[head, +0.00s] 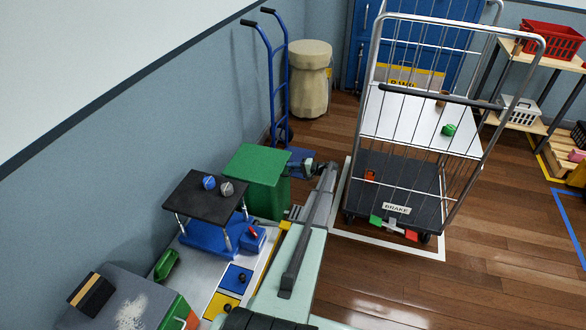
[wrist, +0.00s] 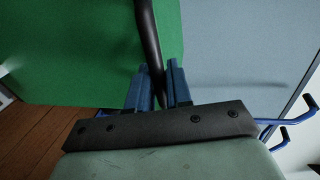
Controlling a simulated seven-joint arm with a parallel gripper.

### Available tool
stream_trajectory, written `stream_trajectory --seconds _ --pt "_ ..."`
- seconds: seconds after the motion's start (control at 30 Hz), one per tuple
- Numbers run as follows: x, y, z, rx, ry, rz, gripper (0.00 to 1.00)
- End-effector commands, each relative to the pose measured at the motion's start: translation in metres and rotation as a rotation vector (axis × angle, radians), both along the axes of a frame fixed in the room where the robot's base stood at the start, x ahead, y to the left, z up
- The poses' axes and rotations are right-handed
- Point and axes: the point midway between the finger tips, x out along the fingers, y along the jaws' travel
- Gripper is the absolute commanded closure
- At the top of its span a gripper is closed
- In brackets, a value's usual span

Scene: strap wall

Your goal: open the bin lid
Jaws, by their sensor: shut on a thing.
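The green bin (head: 268,198) stands against the wall in the head view, with a flat green lid (head: 254,163) on top that looks down. A green face (wrist: 75,45) fills the left of the wrist view. My gripper (head: 300,169) is at the bin's right side in the head view. In the wrist view, my gripper's blue fingers (wrist: 158,72) are shut on a dark bar (wrist: 148,32), seemingly the lid's handle, which runs up between them in front of the green face. The bar's ends are hidden.
A black-topped stand (head: 205,195) with two small round things is just left of the bin. A blue hand truck (head: 275,75) and a beige drum (head: 309,80) stand behind.

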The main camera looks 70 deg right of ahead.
Motion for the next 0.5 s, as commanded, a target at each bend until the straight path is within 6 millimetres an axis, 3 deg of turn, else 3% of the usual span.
stream_trajectory --seconds 0.27,0.5 --pt "0.0 0.001 0.01 -0.001 0.024 -0.001 1.0" --pt "0.005 0.002 0.048 -0.004 0.13 -0.001 1.0"
